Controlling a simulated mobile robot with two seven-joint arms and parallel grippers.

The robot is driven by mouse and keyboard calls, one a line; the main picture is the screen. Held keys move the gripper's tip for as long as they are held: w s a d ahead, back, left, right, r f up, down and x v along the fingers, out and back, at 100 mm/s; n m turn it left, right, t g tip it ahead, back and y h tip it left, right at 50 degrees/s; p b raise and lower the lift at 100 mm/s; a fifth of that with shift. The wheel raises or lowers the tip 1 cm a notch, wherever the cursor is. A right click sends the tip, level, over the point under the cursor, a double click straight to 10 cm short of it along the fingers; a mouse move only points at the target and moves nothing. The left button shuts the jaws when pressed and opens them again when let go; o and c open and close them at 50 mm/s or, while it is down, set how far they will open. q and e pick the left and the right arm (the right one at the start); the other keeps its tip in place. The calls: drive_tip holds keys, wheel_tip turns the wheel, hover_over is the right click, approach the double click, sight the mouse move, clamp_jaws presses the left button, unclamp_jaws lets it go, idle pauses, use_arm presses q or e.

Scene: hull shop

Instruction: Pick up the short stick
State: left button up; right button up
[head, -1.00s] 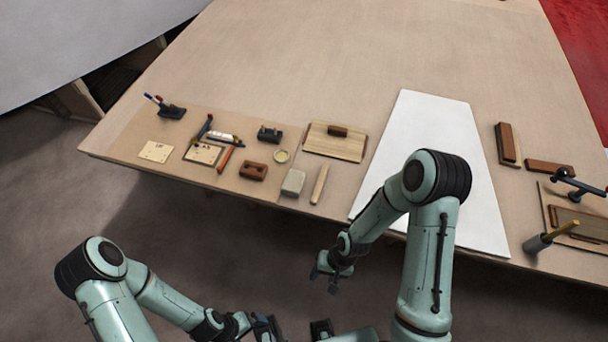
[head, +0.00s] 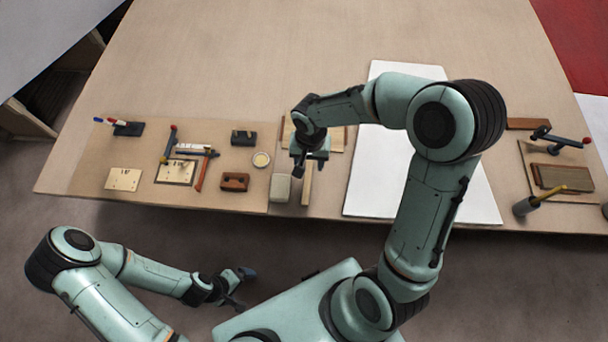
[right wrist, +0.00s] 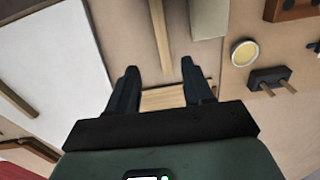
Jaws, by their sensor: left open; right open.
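The short stick (head: 307,188) is a thin, pale wooden bar lying on the near edge of the table. In the head view my right gripper (head: 309,168) hangs over its far end and hides part of it. In the right wrist view the stick (right wrist: 159,30) runs down from the top edge toward the gap between the open fingers of my right gripper (right wrist: 160,67), which hold nothing. My left gripper (head: 243,287) is open and empty in front of the table, over the floor.
A grey-green block (head: 280,188) lies just left of the stick. A wooden board (head: 338,138) is partly hidden behind my right gripper. A round yellow-topped tin (head: 261,160), a brown block (head: 234,181) and several tools lie further left. A white sheet (head: 375,185) covers table to the right.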

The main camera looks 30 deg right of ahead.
hover_over(307, 181)
drive_tip(key=f, duration=0.5)
drive_tip(key=shift+s+d, duration=0.3)
drive_tip(key=shift+w+a+f, duration=0.15)
drive_tip(key=shift+f, duration=1.4)
drive_tip(key=shift+w+a+f, duration=0.1)
drive_tip(key=shift+w+f, duration=0.05)
drive_tip(key=shift+f, duration=1.35)
clamp_jaws()
